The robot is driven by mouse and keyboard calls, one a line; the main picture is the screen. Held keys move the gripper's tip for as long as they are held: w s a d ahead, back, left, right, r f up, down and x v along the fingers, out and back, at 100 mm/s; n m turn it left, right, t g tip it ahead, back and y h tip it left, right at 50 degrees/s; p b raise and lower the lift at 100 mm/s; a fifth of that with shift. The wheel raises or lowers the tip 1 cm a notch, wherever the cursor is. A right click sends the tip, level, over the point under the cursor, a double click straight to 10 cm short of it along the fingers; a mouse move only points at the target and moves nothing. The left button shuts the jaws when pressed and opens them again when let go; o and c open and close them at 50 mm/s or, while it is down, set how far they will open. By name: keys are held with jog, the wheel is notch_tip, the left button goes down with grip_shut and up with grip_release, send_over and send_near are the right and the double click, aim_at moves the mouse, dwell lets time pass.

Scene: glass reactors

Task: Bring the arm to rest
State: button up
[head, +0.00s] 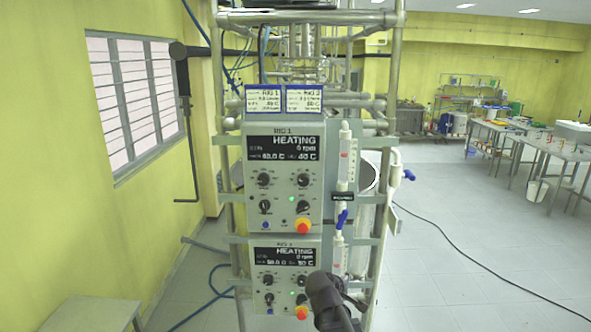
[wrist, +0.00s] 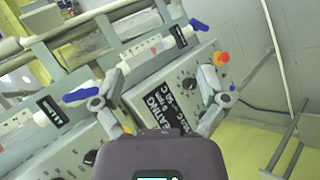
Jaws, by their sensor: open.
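My gripper (wrist: 160,82) is in the wrist view, with its two fingers spread apart and nothing held between them. Beyond the fingers is the tilted face of a grey control box (wrist: 178,92), with a black display, knobs and a red button. I cannot tell from this view how far the fingers are from it. In the head view, a dark part of my arm shows at the bottom centre, in front of the lower control box (head: 284,262). My fingers cannot be made out there.
The upper control box (head: 284,150) reads HEATING. Blue-handled valves (head: 342,219) and a flow tube (head: 344,160) stand beside it on a metal pipe frame (head: 390,60). A bench (head: 90,312) is at lower left. A black cable (head: 450,245) crosses the open floor at right.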

jog(key=s+d+f+m+g+y+b, duration=0.2)
jog(key=s+f+m+g+y+b, duration=0.3)
jog(key=s+f, duration=1.2)
jog(key=m+g+b, duration=0.2)
jog(key=m+b, duration=0.2)
jog(key=shift+d+m+g+y, duration=0.15)
jog(key=shift+m+g+y, duration=0.15)
jog(key=shift+g+y, duration=0.1)
jog(key=shift+w, duration=0.1)
